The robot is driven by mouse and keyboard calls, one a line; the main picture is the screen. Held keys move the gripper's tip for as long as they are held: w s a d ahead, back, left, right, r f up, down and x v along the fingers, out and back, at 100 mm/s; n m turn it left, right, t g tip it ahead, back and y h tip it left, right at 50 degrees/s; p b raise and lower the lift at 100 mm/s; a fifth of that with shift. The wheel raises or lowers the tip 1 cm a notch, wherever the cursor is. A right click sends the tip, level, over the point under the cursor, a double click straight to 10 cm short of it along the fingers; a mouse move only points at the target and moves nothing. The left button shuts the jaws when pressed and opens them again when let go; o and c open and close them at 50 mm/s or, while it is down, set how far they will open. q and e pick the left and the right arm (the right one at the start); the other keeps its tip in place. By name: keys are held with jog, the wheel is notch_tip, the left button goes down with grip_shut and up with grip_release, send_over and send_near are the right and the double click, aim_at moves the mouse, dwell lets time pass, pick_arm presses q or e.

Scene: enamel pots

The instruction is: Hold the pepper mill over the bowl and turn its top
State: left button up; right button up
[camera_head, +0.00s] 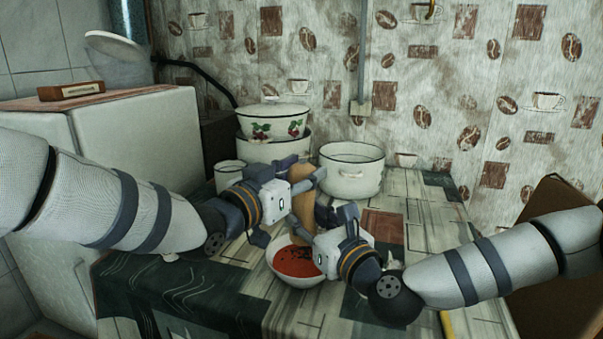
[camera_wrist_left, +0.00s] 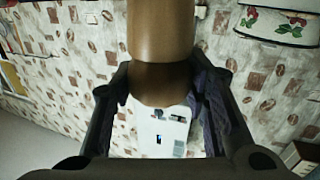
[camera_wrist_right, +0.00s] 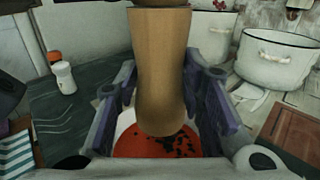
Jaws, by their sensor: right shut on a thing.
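The brown wooden pepper mill (camera_head: 302,205) is upright over the bowl, its lower end above the red contents. The white bowl (camera_head: 277,268) stands on the table and holds something red with dark specks on it. My right gripper (camera_head: 325,228) is shut on the mill's body; the right wrist view shows the mill (camera_wrist_right: 160,70) between its fingers and the bowl (camera_wrist_right: 126,120) below. My left gripper (camera_head: 305,198) is higher, its fingers apart on either side of the mill. In the left wrist view the mill's rounded darker end (camera_wrist_left: 160,85) lies between the fingers.
A white pot (camera_head: 352,178) stands behind the grippers, and stacked pots with a cherry pattern (camera_head: 272,128) stand at the back left. A white mug (camera_head: 229,175) is near my left gripper. A white cabinet (camera_head: 140,145) is at left. The table (camera_head: 430,205) has free room at right.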

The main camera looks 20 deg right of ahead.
pick_arm(q)
jog(key=shift+r, duration=0.1)
jog(key=shift+m+g+h, duration=0.4)
jog(key=m+g+h, duration=0.1)
jog(key=m+g, duration=0.1)
jog(key=shift+w+r+g, duration=0.1)
jog(key=shift+g, duration=0.2)
jog(key=shift+w+a+m+g+h, duration=0.15)
jog(key=shift+m+g+h, duration=0.4)
jog(key=shift+g, duration=0.4)
jog(key=shift+w+a+m+g+h, duration=0.1)
jog(key=shift+m+g+h, duration=0.25)
jog(key=shift+m+g, duration=0.5)
jog(key=shift+s+d+m+g, duration=0.2)
jog(key=shift+s+m+g, duration=0.1)
jog(key=shift+g, duration=0.6)
jog(key=shift+s+d, duration=0.1)
jog(key=o, duration=1.2)
